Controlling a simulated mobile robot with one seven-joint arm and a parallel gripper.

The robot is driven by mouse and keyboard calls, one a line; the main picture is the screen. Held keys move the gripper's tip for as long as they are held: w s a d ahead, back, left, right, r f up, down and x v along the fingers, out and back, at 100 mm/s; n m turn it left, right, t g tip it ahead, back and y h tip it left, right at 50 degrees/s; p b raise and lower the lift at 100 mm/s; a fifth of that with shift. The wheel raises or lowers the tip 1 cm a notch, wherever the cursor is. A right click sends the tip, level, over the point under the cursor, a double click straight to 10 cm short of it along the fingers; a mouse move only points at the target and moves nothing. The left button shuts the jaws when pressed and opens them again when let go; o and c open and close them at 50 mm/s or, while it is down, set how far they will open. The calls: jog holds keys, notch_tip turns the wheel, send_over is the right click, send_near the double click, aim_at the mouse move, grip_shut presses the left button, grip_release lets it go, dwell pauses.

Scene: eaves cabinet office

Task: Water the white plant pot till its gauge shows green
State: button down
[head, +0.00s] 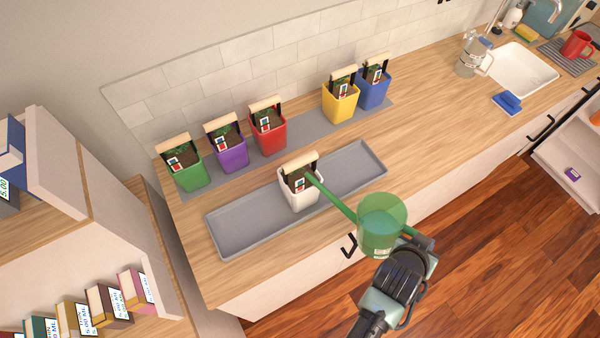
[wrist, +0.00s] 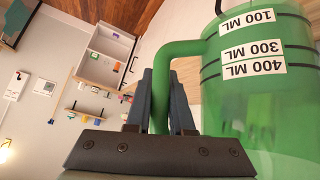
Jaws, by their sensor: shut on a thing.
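The white plant pot (head: 300,196) stands upright on the grey tray on the counter. It holds dark soil and has a small gauge card (head: 299,184) and a beige-topped frame; the gauge reading is too small to tell. My gripper (head: 424,243) is shut on the handle of a green see-through watering can (head: 382,228), held in front of the counter. Its long spout reaches left, with its tip at the pot's rim. In the wrist view, the fingers (wrist: 162,100) close around the can's green handle, and the can (wrist: 265,100) shows 100, 300 and 400 ML labels.
Green (head: 188,172), purple (head: 229,155), red (head: 268,138), yellow (head: 341,104) and blue (head: 374,92) pots stand on a grey mat behind. The grey tray (head: 240,228) is otherwise bare. A metal-and-glass jug (head: 468,58), blue sponge (head: 508,101) and sink (head: 522,70) are at right.

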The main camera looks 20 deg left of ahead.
jog(key=shift+m+t+y, duration=0.4)
jog(key=shift+m+y, duration=0.1)
jog(key=shift+y, duration=0.4)
jog(key=f+b, duration=0.2)
jog(key=f, duration=0.1)
jog(key=f+b, duration=0.1)
jog(key=f, duration=0.1)
jog(key=shift+w+a+f+b, duration=0.1)
jog(key=shift+w+a+b, duration=0.05)
jog(key=shift+a+b, duration=0.15)
